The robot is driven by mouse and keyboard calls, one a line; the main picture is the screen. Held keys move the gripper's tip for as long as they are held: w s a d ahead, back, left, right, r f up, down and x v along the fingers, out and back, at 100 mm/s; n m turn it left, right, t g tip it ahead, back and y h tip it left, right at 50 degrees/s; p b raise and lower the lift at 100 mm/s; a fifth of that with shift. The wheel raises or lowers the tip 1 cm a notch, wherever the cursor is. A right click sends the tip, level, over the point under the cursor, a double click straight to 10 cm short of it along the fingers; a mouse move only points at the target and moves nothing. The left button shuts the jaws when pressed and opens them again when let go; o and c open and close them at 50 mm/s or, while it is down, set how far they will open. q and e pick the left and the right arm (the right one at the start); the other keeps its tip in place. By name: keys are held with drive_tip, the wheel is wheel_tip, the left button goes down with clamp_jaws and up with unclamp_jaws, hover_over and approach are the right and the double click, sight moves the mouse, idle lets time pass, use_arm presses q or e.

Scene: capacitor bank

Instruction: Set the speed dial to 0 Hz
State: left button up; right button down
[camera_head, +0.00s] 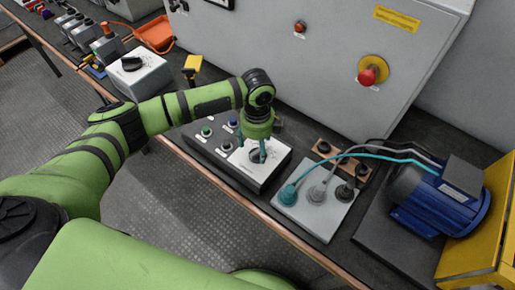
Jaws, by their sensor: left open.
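The speed dial (257,156) is a dark knob on the white panel of a low control box (264,179), near the middle of the camera_head view. My left gripper (262,152) points down right over the dial, with its teal fingers open at either side of it. I cannot tell whether the fingers touch the dial. The gripper partly hides the dial and its scale, so the setting cannot be read. My right gripper is not in view.
Push buttons (206,131) sit on the box left of the dial. A plate with teal, grey and black plugs (316,193) and a blue motor (440,197) stand to the right. A grey cabinet with a red emergency knob (368,75) rises behind.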

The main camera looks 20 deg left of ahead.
sight(257, 151)
use_arm(q)
drive_tip(key=shift+f, duration=1.6)
drive_tip(key=c, duration=1.2)
